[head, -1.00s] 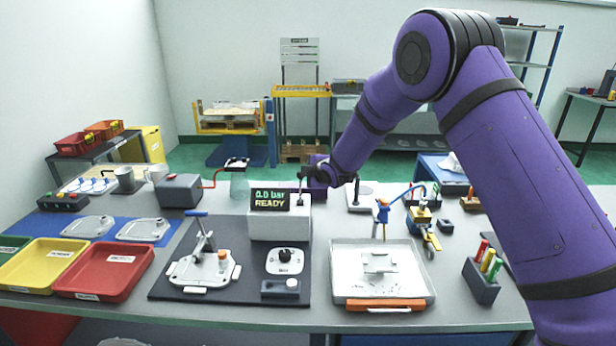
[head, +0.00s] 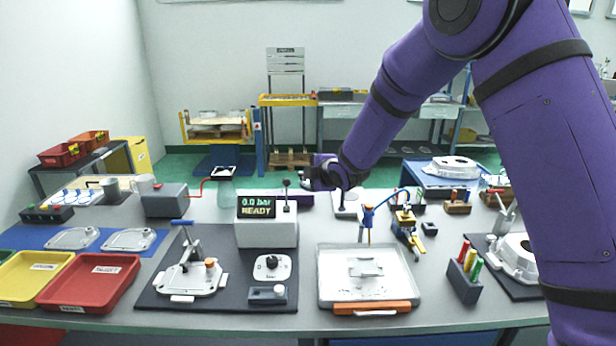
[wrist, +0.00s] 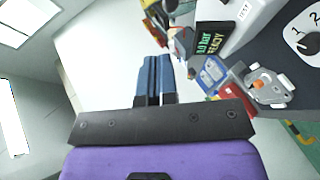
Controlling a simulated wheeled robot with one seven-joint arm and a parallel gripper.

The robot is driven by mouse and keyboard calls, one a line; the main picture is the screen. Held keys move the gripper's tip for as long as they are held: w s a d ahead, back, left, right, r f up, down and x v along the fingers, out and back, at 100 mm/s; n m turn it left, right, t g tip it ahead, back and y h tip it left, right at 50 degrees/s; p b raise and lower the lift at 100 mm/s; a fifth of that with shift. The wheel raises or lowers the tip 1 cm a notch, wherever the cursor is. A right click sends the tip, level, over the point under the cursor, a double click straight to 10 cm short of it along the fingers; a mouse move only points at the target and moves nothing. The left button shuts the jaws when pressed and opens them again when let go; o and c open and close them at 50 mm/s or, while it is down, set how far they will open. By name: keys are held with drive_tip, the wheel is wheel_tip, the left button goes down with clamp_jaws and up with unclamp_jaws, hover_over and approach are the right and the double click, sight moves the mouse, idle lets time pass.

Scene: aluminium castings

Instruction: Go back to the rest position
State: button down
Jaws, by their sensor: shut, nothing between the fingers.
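My gripper (head: 308,176) is in the air over the back part of the bench, just behind and right of the display box. In the wrist view its two blue-grey fingers (wrist: 154,82) lie side by side, touching, with nothing between them. My purple arm comes down from the upper right of the head view. The display box (head: 268,222) reads "0.0 bar READY", and the display also shows in the wrist view (wrist: 210,42). A casting with a blue-handled clamp (head: 192,277) sits on the dark mat, apart from my gripper.
A red tray (head: 88,282) and a yellow tray (head: 30,275) stand at left. A white tray with an orange front (head: 340,292) is at front centre. A holder with coloured pens (head: 464,280) and a white casting (head: 515,255) are at right, beside my arm. Space above the bench is open.

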drive_tip(key=s+d+r+m+g+h, duration=0.2)
drive_tip(key=s+d+r+m+h, duration=0.3)
drive_tip(key=s+d+r+m, duration=0.95)
drive_tip(key=s+d+r+m+g, duration=0.1)
drive_tip(key=s+d+m, duration=0.1)
drive_tip(key=s, duration=0.8)
drive_tip(key=s+d+r+m+g, duration=0.1)
drive_tip(key=s+d, duration=0.4)
drive_tip(key=s, duration=0.6)
drive_tip(key=s+d+r+m+g+h, duration=0.1)
drive_tip(key=s+d+m+g, duration=0.1)
drive_tip(key=s, duration=0.9)
drive_tip(key=shift+s+d+m, duration=0.25)
drive_tip(key=shift+d+m, duration=0.4)
drive_tip(key=shift+d, duration=0.45)
